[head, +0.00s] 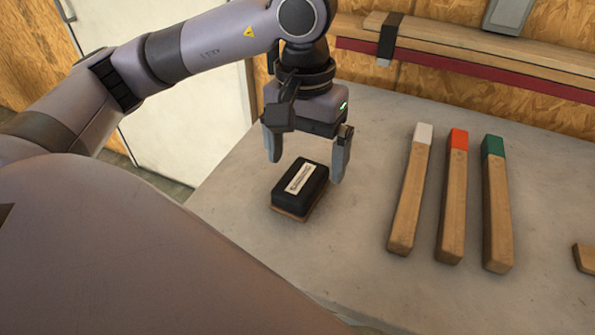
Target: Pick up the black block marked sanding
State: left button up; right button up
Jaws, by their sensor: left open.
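A black block (300,187) with a pale label on top and a brown layer underneath lies on the grey table. The writing on its label is too small to read. My left gripper (306,168) is open, fingers pointing down, just above and behind the block. Its fingers are spread to either side, and nothing is between them. I cannot tell whether the fingertips touch the block. My right gripper is not in view.
Three wooden sticks with white (409,190), red (452,197) and green (496,204) ends lie to the right. Another wooden piece (584,257) is at the right edge. Strapped boards (470,55) line the back wall. The grey table (350,255) is clear in front of the block.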

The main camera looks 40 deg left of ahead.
aim_at(301, 178)
pick_arm(q)
jog(key=shift+w+a+r+y, duration=0.15)
jog(key=shift+w+a+y, duration=0.2)
jog(key=shift+a, duration=0.45)
jog(key=shift+a+f, duration=0.1)
jog(key=shift+f, duration=0.15)
jog(key=f, duration=0.6)
jog(key=shift+d+f, duration=0.25)
jog(key=c, duration=1.1)
